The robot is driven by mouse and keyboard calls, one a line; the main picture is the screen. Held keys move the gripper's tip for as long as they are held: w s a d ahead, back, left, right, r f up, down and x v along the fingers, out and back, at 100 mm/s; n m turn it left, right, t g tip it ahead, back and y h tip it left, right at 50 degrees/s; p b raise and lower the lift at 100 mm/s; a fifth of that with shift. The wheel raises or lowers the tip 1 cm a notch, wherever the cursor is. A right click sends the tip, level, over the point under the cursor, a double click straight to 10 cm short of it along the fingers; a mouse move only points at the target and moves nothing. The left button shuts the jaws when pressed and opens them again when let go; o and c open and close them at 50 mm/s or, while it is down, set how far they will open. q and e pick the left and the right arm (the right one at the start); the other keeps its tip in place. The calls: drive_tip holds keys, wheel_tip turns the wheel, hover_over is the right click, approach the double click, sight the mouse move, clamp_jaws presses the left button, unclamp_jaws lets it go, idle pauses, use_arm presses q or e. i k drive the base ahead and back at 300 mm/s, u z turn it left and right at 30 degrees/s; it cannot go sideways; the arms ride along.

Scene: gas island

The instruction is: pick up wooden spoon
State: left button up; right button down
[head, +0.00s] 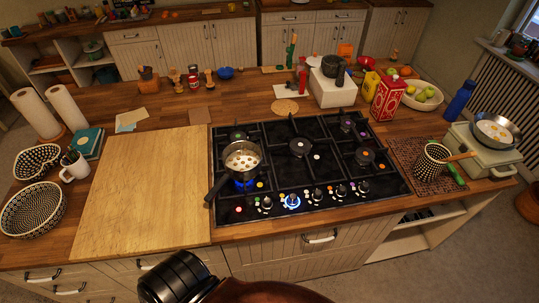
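A light wooden spoon (461,156) appears to stick out to the right from a black-and-white patterned cup (430,164) on the right part of the island. Only its handle end shows clearly; the rest is hidden in the cup. Neither of my grippers can be made out. A dark cylindrical part and a brown shell, which look like my own arm, show at the bottom edge, far to the left of the spoon.
The cup stands on a patterned mat (402,152) with a green item beside it. A scale with a metal bowl (495,131) is to the right. The gas hob (322,176) holds a pot (242,157) over a blue flame. A wooden board (143,190) lies bare at left.

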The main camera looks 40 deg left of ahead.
sight(473, 154)
drive_tip(key=k, duration=0.55)
drive_tip(key=z, duration=0.5)
drive_tip(key=i, duration=1.15)
drive_tip(key=u, duration=0.75)
